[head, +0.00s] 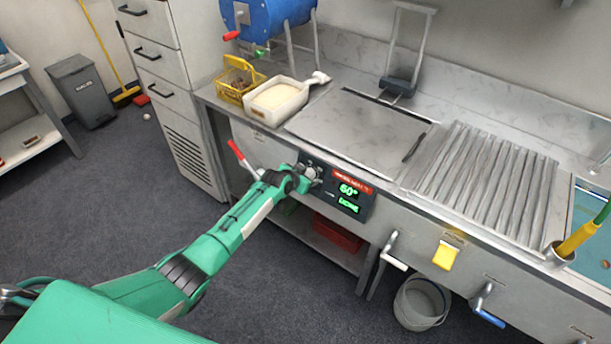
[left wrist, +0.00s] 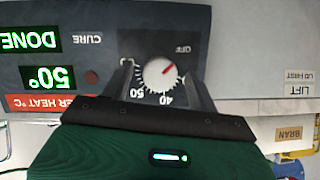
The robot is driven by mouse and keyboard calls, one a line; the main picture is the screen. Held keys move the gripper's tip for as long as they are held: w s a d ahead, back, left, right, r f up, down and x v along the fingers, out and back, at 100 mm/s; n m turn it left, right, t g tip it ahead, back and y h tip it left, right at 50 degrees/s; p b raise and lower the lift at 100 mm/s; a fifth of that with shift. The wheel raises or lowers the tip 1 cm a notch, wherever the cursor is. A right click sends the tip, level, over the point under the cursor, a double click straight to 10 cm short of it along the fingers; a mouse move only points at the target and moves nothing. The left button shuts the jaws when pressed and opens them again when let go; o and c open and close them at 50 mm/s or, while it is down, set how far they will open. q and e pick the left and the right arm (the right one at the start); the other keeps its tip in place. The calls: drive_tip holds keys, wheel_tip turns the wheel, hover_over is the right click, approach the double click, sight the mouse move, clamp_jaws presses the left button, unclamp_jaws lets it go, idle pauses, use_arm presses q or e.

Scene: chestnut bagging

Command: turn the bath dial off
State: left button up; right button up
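The bath dial (left wrist: 158,74) is a round white knob on a dark control panel (head: 361,205). It shows upside down in the left wrist view, with a red pointer mark towards the upper right, roughly towards the OFF label (left wrist: 183,50). The 40 and 50 marks are below it. My left gripper (head: 312,174) is at the panel's left end and hides the dial in the head view. In the left wrist view, its two fingers (left wrist: 163,84) stand apart on either side of the dial, with gaps showing. My right gripper is not in view.
The panel has a lit green temperature display (head: 348,190) and DONE display (left wrist: 28,41). A red-handled lever (head: 236,150) sticks out left of my gripper. A white tub (head: 277,112) and yellow basket (head: 230,88) stand on the counter. A bucket (head: 421,304) stands below.

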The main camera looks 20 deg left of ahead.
use_arm(q)
drive_tip(key=shift+s+r, duration=0.1)
drive_tip(key=shift+r, duration=0.05)
drive_tip(key=v, duration=1.3)
drive_tip(key=shift+s, duration=0.25)
drive_tip(key=shift+a, duration=0.15)
drive_tip(key=s+a+f+n+g+y, duration=0.1)
drive_tip(key=s+f, duration=0.6)
drive_tip(key=f, duration=0.4)
drive_tip(key=s+a+f+n+g, duration=0.1)
drive_tip(key=s+a+f+g, duration=0.1)
drive_tip(key=s+f, duration=0.75)
drive_tip(key=s+a+f+g+y, duration=0.1)
drive_tip(key=s+f, duration=0.3)
drive_tip(key=f, duration=0.9)
drive_tip(key=s+d+f+g, duration=0.1)
drive_tip(key=s+f, duration=0.4)
drive_tip(key=s, duration=0.8)
drive_tip(key=s+d+f+g, duration=0.1)
drive_tip(key=s+f, duration=0.5)
drive_tip(key=s, duration=0.6)
drive_tip(key=s+f+g, duration=0.3)
drive_tip(key=s+f, duration=0.3)
drive_tip(key=s, duration=0.7)
drive_tip(key=shift+s+d+n+y, duration=0.3)
drive_tip(key=shift+s+d+y, duration=0.1)
drive_tip(key=shift+w, duration=0.1)
